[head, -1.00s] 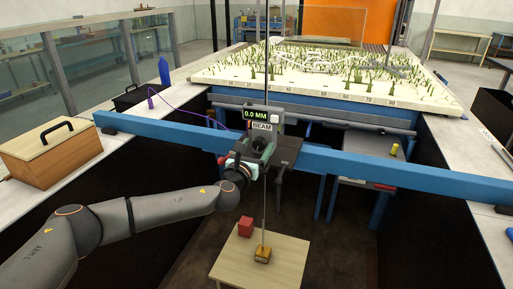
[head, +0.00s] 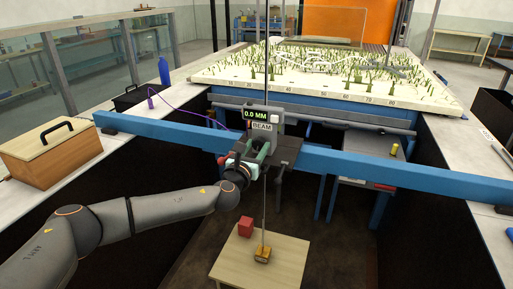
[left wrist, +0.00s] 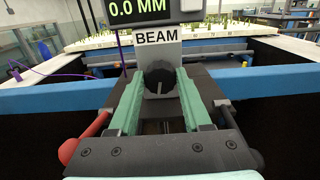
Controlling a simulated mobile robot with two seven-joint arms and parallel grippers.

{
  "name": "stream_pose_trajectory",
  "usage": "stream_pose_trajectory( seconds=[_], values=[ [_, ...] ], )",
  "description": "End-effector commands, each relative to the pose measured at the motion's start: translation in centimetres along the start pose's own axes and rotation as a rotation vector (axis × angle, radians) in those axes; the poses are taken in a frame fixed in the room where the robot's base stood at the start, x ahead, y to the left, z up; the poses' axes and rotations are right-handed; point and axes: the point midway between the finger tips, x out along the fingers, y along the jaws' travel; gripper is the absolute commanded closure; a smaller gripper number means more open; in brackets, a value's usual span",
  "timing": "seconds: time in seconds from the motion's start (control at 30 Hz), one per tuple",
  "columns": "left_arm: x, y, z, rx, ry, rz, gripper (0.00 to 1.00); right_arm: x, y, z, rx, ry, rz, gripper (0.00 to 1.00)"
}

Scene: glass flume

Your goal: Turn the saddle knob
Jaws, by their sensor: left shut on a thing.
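The saddle (head: 284,148) sits on the blue beam, with a display (head: 257,114) reading 0.0 MM and a BEAM label above the knob. The saddle knob (left wrist: 158,80) is dark and round with a pale pointer line, close to upright in the left wrist view. My left gripper (head: 262,152) is at the saddle's front. In the left wrist view its green fingers (left wrist: 158,85) lie on either side of the knob and are shut on it. In the head view the gripper hides most of the knob. My right gripper is not in view.
The blue beam (head: 400,174) spans the gap between two side counters. A wooden box (head: 52,150) stands on the left counter.

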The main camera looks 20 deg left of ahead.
Motion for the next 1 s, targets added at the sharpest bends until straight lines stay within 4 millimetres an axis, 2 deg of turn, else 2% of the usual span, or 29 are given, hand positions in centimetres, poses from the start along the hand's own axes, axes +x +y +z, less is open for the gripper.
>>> stream_pose_trajectory(
  seconds=[0.37,1.0],
  values=[
    [0.0,0.1,-0.2,-0.121,0.002,0.001,1.00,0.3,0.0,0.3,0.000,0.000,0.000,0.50],
    [0.0,0.2,-0.4,-0.702,0.003,0.003,1.00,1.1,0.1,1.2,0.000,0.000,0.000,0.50]
  ],
)
